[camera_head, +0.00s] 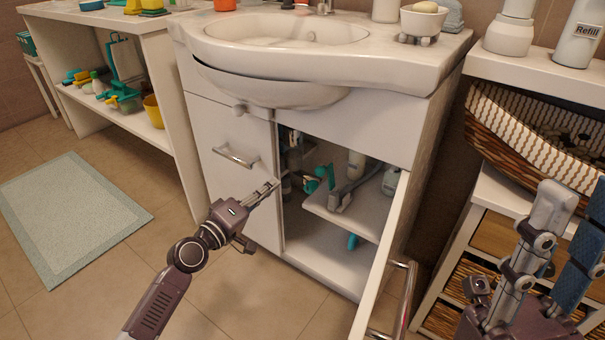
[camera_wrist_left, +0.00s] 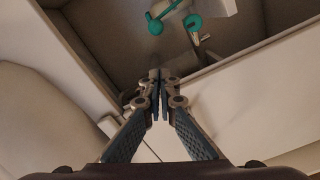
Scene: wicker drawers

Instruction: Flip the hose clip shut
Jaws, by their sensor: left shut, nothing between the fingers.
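My left gripper (camera_head: 268,188) is shut and empty, at the left front of the open cabinet under the sink. In the left wrist view its closed fingers (camera_wrist_left: 158,88) point toward the cabinet interior. Inside are a teal round part (camera_head: 312,184) and a teal piece on a rod; in the wrist view they show as a teal ring (camera_wrist_left: 192,24) and a teal knob (camera_wrist_left: 154,24), apart from the fingertips. A small metal piece (camera_wrist_left: 203,42) hangs by the ring. I cannot tell which part is the hose clip. My right gripper (camera_head: 577,195) is open at the right.
The cabinet door (camera_head: 385,265) stands open at the right of the opening. A shelf (camera_head: 365,212) inside holds bottles and a grey bracket-like item. A wicker basket (camera_head: 530,145) stands far right.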

